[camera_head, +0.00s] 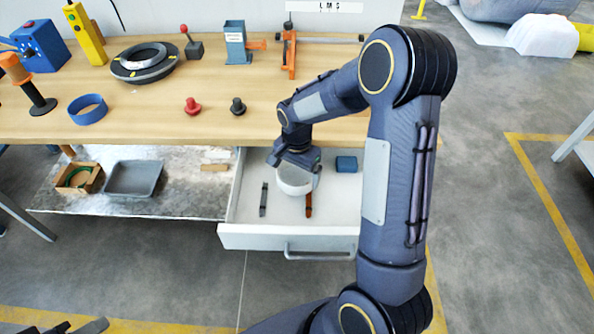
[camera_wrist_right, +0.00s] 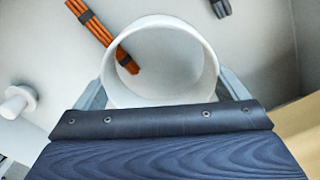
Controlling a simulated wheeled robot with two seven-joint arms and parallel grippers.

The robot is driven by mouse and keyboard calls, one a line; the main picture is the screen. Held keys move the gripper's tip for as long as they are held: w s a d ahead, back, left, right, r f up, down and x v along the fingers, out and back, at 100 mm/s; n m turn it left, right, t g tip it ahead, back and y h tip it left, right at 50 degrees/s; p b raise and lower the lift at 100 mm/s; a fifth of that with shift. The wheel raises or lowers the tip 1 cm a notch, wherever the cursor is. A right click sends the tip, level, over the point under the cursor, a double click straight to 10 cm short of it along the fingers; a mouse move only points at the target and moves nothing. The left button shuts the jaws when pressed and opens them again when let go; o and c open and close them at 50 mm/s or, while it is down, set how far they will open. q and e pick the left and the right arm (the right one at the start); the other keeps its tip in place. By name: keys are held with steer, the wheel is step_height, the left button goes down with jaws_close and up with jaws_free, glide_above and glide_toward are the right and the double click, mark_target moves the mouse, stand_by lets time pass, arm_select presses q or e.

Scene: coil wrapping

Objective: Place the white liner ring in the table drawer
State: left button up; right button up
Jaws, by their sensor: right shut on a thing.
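The white liner ring (camera_head: 296,181) is inside the open table drawer (camera_head: 245,220), with my right gripper (camera_head: 294,162) over it. In the right wrist view the ring (camera_wrist_right: 112,72) sits between the two grey fingers, which are shut on it. The drawer floor shows through and around the ring. I cannot tell whether the ring touches the floor. At the bottom left edge of the head view, grey and dark parts, seemingly my left gripper (camera_head: 75,328), are cut off.
In the drawer, an orange tool (camera_head: 309,206) lies close to the ring, a dark tool (camera_head: 263,199) to its left and a blue block (camera_head: 346,163) to its right. The wooden tabletop (camera_head: 150,120) above holds a blue ring (camera_head: 88,117) and a dark coil (camera_head: 143,69).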

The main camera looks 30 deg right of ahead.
steer(key=o, duration=0.6)
steer(key=shift+o, duration=0.2)
steer(key=shift+r, duration=0.15)
step_height(320, 180, up, 12)
steer(key=p, duration=0.2)
steer(key=s+a+r+n+t+y, duration=0.25)
steer(key=s+r+n, duration=0.35)
steer(key=s, duration=0.5)
steer(key=s+a+n+t+y, duration=0.1)
steer(key=s+a+n+t, duration=0.2)
steer(key=s, duration=0.8)
steer(key=shift+s+a+f+n, duration=0.15)
steer(key=shift+a+f+n, duration=0.1)
steer(key=shift+a+n, duration=0.75)
steer(key=shift+a, duration=0.1)
